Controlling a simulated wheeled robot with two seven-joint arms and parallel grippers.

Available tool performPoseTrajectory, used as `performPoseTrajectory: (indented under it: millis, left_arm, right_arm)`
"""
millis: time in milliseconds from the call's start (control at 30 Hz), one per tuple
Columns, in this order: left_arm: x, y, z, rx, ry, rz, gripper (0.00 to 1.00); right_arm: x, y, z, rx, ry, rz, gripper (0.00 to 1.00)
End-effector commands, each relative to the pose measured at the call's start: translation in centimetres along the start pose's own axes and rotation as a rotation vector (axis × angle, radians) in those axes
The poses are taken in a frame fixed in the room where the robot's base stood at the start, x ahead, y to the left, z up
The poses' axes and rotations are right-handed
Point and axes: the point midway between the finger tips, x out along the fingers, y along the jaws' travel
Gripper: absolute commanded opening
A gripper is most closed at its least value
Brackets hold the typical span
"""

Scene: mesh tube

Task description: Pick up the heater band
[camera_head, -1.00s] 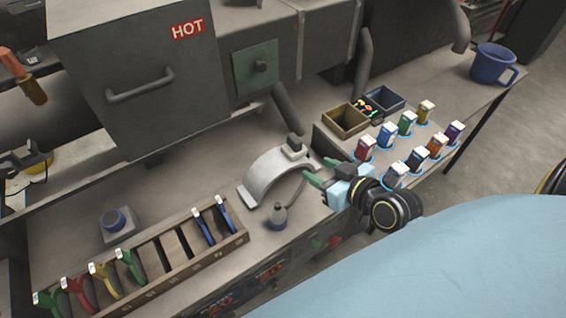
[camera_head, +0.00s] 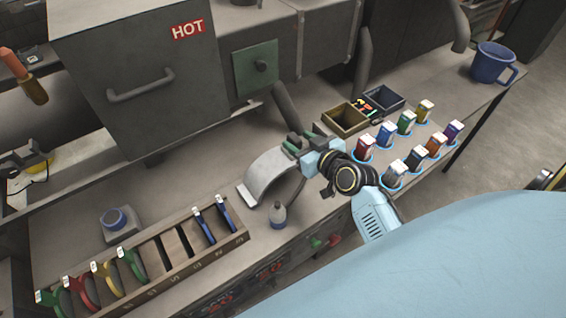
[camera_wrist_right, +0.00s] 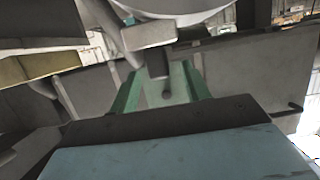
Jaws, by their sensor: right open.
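The heater band (camera_head: 268,172) is a grey metal half-ring arching over the bench, with a small terminal block at its right end. My right gripper (camera_head: 296,145) is at that right end, its green fingers open and its arm reaching in from the right. In the right wrist view, the band's curved underside (camera_wrist_right: 180,8) and its block (camera_wrist_right: 149,35) are just beyond and partly between the open fingers (camera_wrist_right: 162,85). I cannot tell whether they touch. The gripper hides the band's right end in the head view. My left gripper is not in view.
A slotted wooden rack (camera_head: 160,262) with colored-handled items is front left. Colored cartridges (camera_head: 387,135) and open bins (camera_head: 345,118) are to the right. A machine marked HOT (camera_head: 140,110) stands behind.

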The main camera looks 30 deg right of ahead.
Motion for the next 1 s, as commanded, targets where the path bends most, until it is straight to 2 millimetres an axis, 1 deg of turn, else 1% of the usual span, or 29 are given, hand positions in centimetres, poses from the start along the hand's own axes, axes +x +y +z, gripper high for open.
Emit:
performPoseTrajectory:
  millis: [33, 100, 200, 467, 567, 833, 1000]
  left_arm:
    - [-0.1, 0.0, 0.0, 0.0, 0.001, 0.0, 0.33]
    - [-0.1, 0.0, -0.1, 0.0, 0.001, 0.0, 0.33]
    - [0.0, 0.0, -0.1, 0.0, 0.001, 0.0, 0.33]
    - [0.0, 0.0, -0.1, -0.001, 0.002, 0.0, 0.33]
    - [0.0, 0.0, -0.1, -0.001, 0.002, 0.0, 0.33]
    - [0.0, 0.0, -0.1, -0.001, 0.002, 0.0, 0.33]
    - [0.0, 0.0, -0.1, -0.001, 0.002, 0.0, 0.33]
  right_arm:
    - [0.8, 0.0, 0.0, 0.004, 0.001, 0.0, 0.47]
    - [1.8, 0.0, 0.0, 0.004, 0.002, 0.0, 0.47]
    - [2.5, 0.0, 0.0, 0.002, 0.001, 0.0, 0.47]
    - [2.8, 0.0, 0.1, 0.001, 0.001, 0.0, 0.47]
    - [2.8, 0.0, 0.1, 0.001, 0.001, 0.0, 0.35]
    - [2.7, 0.0, 0.1, 0.001, 0.001, 0.0, 0.0]
    - [2.7, 0.0, 0.1, 0.001, 0.001, 0.0, 0.0]
